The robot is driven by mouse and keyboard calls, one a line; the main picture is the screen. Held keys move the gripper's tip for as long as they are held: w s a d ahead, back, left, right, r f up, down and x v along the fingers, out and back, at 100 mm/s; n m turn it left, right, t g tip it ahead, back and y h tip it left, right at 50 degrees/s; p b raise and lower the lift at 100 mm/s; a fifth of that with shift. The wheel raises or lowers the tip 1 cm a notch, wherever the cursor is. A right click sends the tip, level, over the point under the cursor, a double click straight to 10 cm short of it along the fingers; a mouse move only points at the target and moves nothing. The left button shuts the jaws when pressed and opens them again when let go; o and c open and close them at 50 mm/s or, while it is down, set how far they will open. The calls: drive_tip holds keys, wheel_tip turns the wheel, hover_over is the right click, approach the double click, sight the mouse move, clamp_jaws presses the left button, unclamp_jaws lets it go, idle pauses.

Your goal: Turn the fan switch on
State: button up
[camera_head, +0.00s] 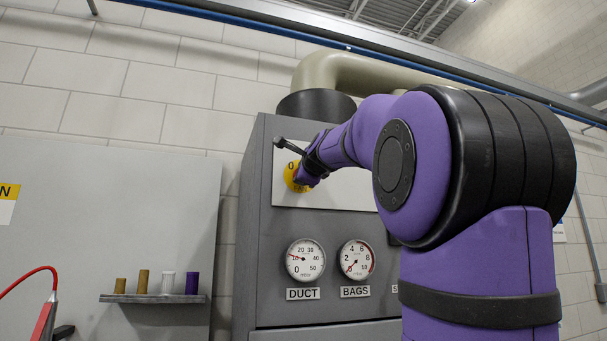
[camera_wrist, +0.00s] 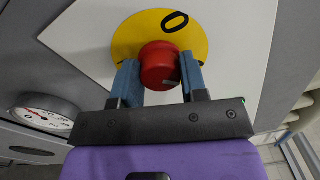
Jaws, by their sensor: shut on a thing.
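The fan switch is a round red knob (camera_wrist: 159,62) on a yellow disc (camera_wrist: 129,36) marked with a "0". The disc also shows in the head view (camera_head: 289,171), high on the grey cabinet's white panel. My gripper (camera_wrist: 160,76) is shut on the red knob, with one blue finger on each side of it. A small grey mark shows on the knob near the right finger. In the head view my wrist and gripper hide most of the knob, so I cannot tell its setting there.
The grey cabinet (camera_head: 261,230) carries a DUCT gauge (camera_head: 305,260) and a BAGS gauge (camera_head: 357,260) below the switch. A small shelf (camera_head: 150,298) with several short cylinders is at left. A red hose (camera_head: 27,279) shows at the lower left.

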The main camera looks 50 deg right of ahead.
idle(0.4)
drive_tip(key=o, duration=0.9)
drive_tip(key=v, duration=1)
drive_tip(key=shift+s+a, duration=0.2)
drive_tip(key=shift+s, duration=0.15)
